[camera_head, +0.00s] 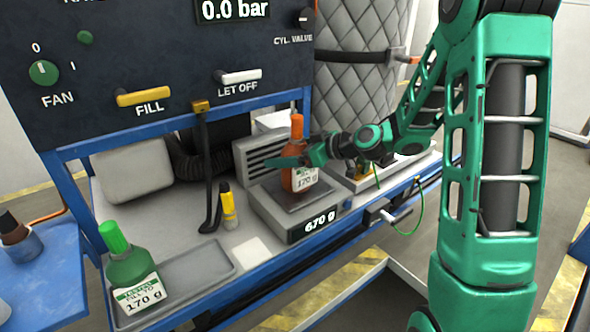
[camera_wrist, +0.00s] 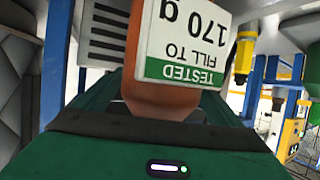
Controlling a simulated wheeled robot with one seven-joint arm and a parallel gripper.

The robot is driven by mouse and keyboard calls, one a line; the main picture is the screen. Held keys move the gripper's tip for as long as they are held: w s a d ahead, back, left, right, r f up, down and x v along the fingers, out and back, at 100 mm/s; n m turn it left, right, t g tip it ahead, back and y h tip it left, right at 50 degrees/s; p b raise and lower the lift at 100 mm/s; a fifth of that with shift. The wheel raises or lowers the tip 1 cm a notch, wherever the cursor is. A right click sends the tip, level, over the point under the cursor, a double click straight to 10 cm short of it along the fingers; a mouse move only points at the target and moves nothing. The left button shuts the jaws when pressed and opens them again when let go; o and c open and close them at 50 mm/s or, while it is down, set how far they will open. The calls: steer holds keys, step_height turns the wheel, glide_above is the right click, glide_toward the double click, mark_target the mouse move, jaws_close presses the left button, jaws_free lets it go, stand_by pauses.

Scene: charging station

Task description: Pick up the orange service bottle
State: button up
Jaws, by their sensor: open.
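The orange service bottle (camera_head: 299,177) stands upright on the scale (camera_head: 270,220), which reads 670 g. Its label (camera_wrist: 184,45) reads "TESTED FILL TO 170 g" and shows upside down in the wrist view. My gripper (camera_head: 292,160) reaches in from the right at the bottle's upper body. Its fingers lie around the bottle but are open. In the wrist view the bottle's orange body (camera_wrist: 150,95) sits between the two green fingers. Its cap is out of view there.
A green bottle (camera_head: 132,270) stands on a grey tray (camera_head: 212,262) at the front left. The control panel (camera_head: 150,60) overhangs the bench.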

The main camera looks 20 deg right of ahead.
steer(key=c, duration=1.6)
steer(key=shift+r, duration=0.15)
steer(key=shift+c, duration=0.2)
